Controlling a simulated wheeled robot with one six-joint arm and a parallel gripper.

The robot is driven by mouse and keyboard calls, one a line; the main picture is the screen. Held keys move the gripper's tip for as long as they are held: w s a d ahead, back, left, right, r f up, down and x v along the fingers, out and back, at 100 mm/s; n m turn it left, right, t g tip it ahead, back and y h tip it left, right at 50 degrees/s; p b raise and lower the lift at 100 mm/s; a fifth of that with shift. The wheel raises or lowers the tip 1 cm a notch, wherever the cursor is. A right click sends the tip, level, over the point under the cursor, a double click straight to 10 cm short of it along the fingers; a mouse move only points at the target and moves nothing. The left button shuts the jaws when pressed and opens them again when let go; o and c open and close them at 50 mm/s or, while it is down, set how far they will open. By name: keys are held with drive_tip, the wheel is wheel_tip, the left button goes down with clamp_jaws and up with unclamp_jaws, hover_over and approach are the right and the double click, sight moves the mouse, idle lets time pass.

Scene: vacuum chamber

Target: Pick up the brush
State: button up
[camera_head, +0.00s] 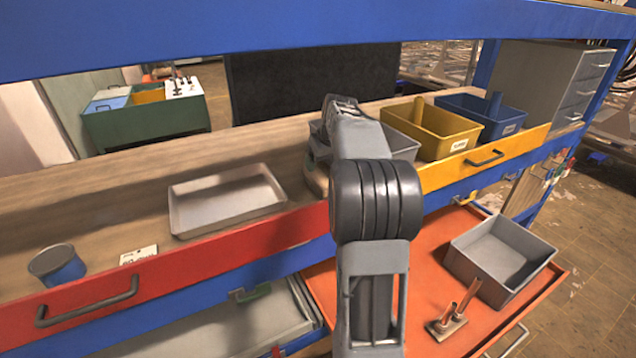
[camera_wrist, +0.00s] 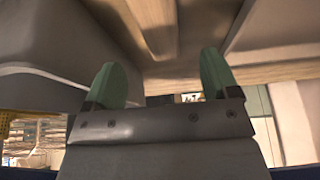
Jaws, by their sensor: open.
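My gripper (camera_wrist: 162,82) is open in the wrist view, with its two green fingers apart. No object is clearly held between them. A pale wooden strip (camera_wrist: 154,22) shows beyond the fingertips, between grey surfaces; I cannot tell whether it is part of the brush. I cannot identify the brush for certain in either view.
A grey bin (camera_head: 402,145), a yellow bin (camera_head: 435,146) and a blue bin (camera_head: 506,122) stand right of my arm. A metal tray (camera_head: 225,205) and a blue can (camera_head: 60,268) are left. Below, an orange drawer (camera_head: 400,270) holds a grey box (camera_head: 497,262) and a copper-coloured piece (camera_head: 452,318).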

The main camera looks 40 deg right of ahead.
sight(317, 175)
drive_tip(key=shift+p+x, duration=1.15)
drive_tip(key=shift+x, duration=3.1)
drive_tip(key=shift+r, duration=0.1)
drive_tip(key=c, duration=1)
drive_tip(key=shift+c, duration=0.2)
drive_tip(key=shift+w+a+r+b, duration=0.15)
drive_tip(key=shift+r+b, duration=0.2)
drive_tip(key=shift+b, duration=0.25)
drive_tip(key=r, duration=0.2)
drive_tip(key=r+b, duration=0.1)
drive_tip(key=r, duration=0.1)
drive_tip(key=a+r, duration=0.1)
drive_tip(key=r, duration=0.1)
drive_tip(key=w+a+b, duration=0.2)
drive_tip(key=a+b, duration=0.2)
drive_tip(key=a, duration=1.4)
drive_tip(key=shift+w+a+b, duration=0.2)
drive_tip(key=shift+w+b, duration=0.05)
drive_tip(key=shift+b, duration=0.05)
drive_tip(key=shift+r, duration=0.15)
